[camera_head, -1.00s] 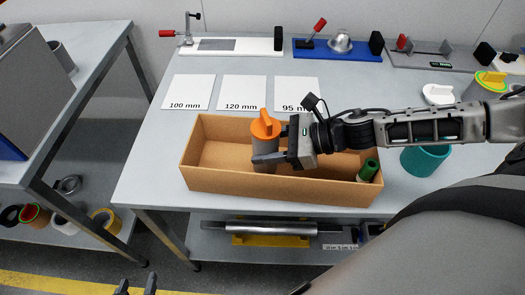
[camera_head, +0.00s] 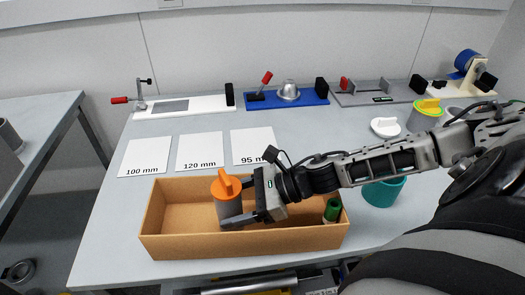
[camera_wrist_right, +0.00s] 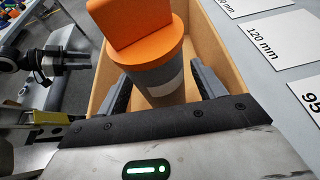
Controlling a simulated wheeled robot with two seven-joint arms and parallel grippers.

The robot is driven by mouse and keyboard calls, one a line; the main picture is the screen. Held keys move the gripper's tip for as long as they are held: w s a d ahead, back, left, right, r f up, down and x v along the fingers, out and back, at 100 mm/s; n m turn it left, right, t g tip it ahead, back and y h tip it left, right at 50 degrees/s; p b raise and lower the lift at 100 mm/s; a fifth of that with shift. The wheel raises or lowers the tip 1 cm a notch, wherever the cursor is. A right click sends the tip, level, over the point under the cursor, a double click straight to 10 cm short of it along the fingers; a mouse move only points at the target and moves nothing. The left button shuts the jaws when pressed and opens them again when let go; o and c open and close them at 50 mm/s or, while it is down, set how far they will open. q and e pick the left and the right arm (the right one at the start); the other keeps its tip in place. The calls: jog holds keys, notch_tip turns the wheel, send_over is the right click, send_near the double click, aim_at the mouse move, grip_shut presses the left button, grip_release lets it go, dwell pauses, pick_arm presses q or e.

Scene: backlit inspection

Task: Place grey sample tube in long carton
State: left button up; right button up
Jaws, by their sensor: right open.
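The grey sample tube (camera_head: 229,207) with an orange cap is upright inside the long tan carton (camera_head: 245,243), left of its middle. Its lower end is partly hidden by a finger. My right gripper (camera_head: 238,204) reaches in from the right, with its fingers apart on either side of the tube. In the right wrist view the tube (camera_wrist_right: 165,92) is between the two open fingers, and the carton wall (camera_wrist_right: 215,50) is beyond. The left gripper is out of the head view; a dark arm part at the left of the wrist view is probably mine.
A green tube (camera_head: 332,210) is in the carton's right end. A teal container (camera_head: 383,192) stands to its right. Labelled white cards (camera_head: 200,152) lie behind the carton; clamp fixtures (camera_head: 288,95) stand at the back. A white lidded item (camera_head: 385,127) is behind my right arm.

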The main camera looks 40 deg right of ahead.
jog(key=v, duration=0.4)
jog(key=shift+s+d, duration=0.2)
jog(key=shift+s, duration=0.05)
pick_arm(q)
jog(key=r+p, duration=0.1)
jog(key=p, duration=0.1)
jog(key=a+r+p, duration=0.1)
jog(key=p, duration=0.1)
pick_arm(e)
jog(key=v, duration=0.6)
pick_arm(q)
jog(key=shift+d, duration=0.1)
pick_arm(e)
jog(key=shift+d+r, duration=0.1)
